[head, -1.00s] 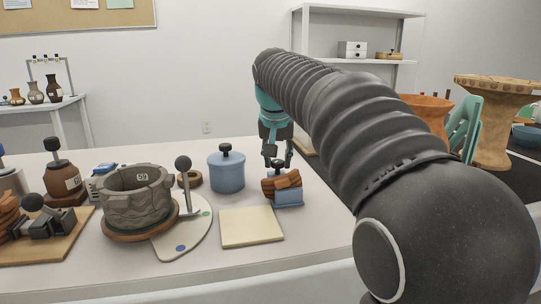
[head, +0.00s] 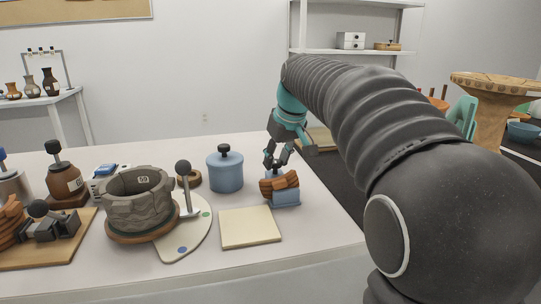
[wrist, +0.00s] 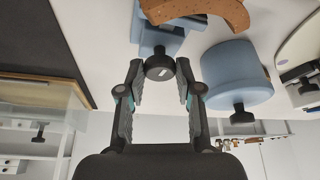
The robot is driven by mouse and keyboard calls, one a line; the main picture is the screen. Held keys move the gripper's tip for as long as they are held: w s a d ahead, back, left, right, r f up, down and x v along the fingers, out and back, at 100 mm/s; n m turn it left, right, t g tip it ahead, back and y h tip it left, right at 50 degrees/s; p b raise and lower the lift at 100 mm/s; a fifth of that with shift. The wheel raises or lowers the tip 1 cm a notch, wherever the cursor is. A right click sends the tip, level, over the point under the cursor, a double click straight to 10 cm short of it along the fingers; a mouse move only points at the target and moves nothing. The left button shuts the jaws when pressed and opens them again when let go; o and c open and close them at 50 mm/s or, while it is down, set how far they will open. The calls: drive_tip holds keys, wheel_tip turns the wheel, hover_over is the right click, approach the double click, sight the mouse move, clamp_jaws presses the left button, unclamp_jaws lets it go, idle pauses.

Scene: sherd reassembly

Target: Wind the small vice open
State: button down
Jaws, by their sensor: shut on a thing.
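The small vice looks to be the light blue block (head: 287,198) near the table's right side, with a black knob on it and brown sherd-like pieces (head: 279,184) at its front. My gripper (head: 278,158) comes down on it from above at a tilt. In the wrist view the blue body (wrist: 160,38) is at the top, and the round black knob (wrist: 160,68) sits between my two fingertips. My gripper is shut on this knob. The fingers partly hide the knob in the head view.
A blue lidded pot (head: 225,172) stands close on the left of the vice. A cream square pad (head: 249,227) lies in front. A grey pot (head: 140,203) and a dark clamp-like device (head: 48,226) are further left. The table's right edge is near.

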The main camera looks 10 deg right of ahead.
drive_tip(key=shift+f+n, duration=0.15)
drive_tip(key=shift+n, duration=0.35)
idle(0.5)
drive_tip(key=c, duration=0.8)
unclamp_jaws()
drive_tip(key=shift+w, duration=0.1)
drive_tip(key=v, duration=1.2)
drive_tip(key=shift+w+d, duration=0.1)
drive_tip(key=shift+d, duration=0.1)
